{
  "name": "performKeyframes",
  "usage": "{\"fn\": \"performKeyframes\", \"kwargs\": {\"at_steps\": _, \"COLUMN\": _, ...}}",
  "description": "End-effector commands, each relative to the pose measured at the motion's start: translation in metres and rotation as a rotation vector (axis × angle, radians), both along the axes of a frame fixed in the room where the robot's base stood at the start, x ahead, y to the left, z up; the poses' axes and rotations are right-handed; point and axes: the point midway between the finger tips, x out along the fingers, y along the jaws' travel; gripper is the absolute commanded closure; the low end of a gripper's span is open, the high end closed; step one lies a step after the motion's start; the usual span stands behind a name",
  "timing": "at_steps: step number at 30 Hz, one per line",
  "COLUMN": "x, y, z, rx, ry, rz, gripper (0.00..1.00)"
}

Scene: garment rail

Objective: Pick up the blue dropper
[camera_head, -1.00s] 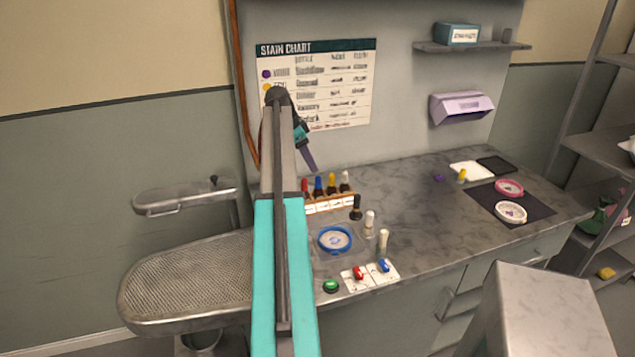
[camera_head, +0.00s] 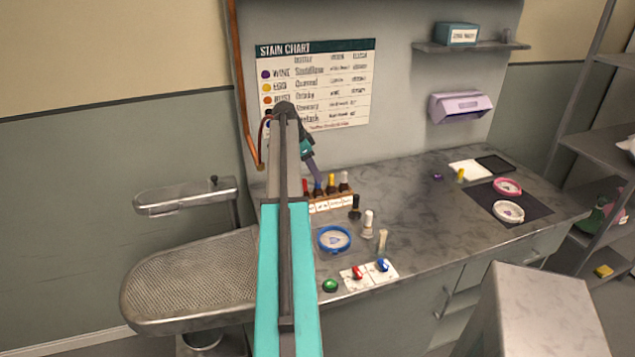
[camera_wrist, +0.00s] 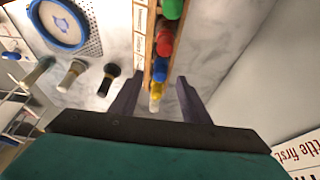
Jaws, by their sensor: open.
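The blue dropper (camera_head: 318,190) stands in a wooden rack (camera_head: 330,204) on the counter, between a red dropper (camera_head: 305,187) and a yellow dropper (camera_head: 332,184). The blue dropper also shows in the wrist view (camera_wrist: 160,69). My gripper (camera_head: 316,176) is open and empty, its fingers pointing down close above the rack. In the wrist view the two fingers (camera_wrist: 158,84) lie either side of the row, around the blue and yellow caps in the picture. Whether they touch anything cannot be told. My arm hides the rack's left end in the head view.
A white dropper (camera_head: 345,181) stands at the rack's right end; a green one (camera_wrist: 173,8) shows in the wrist view. The wall with the stain chart (camera_head: 315,85) is behind.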

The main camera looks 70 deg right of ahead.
Motion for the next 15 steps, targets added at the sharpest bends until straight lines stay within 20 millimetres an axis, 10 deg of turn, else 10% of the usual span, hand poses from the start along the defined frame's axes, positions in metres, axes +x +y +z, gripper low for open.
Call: {"fn": "performKeyframes", "kwargs": {"at_steps": 15, "x": -0.011, "y": -0.008, "z": -0.034, "rx": 0.000, "ry": 0.000, "rz": 0.001, "gripper": 0.57}}
